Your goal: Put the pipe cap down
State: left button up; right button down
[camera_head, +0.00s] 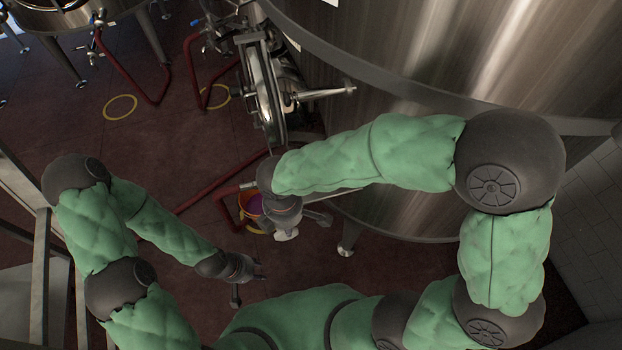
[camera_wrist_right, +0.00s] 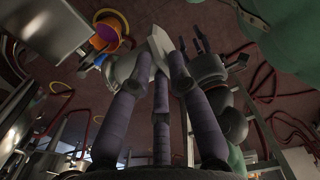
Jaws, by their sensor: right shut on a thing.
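The pipe cap, a pale grey metal piece (camera_wrist_right: 157,46), shows at the fingertips of my right gripper (camera_wrist_right: 153,72) in the right wrist view. The purple-padded fingers are closed around it and cover part of it. In the head view a pale piece (camera_head: 287,235) shows just below my right gripper (camera_head: 292,224), beside the big steel tank. It is held above the floor. My left gripper (camera_head: 248,281) is lower and to the left, with its fingers spread and nothing between them. It also shows in the right wrist view (camera_wrist_right: 197,42).
An orange bucket (camera_head: 242,213) with purple inside stands left of my right gripper; it also shows in the wrist view (camera_wrist_right: 123,27). A large steel tank (camera_head: 400,70) with an open round hatch (camera_head: 265,92) fills the right. Red hoses (camera_head: 215,183) lie on the dark red floor.

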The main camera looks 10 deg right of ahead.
jog(key=w+d+b, duration=0.1)
jog(key=w+d, duration=0.9)
jog(key=w, duration=0.3)
jog(key=f+b, duration=0.1)
jog(key=f, duration=0.2)
jog(key=f+b, duration=0.1)
jog(key=f, duration=0.3)
jog(key=shift+w+d+b, duration=0.1)
jog(key=shift+w+b, duration=0.1)
jog(key=shift+b, duration=0.15)
jog(key=shift+w+f, duration=0.15)
jog(key=shift+d, duration=0.1)
jog(key=c, duration=1.2)
grip_release()
jog(key=shift+o, duration=0.2)
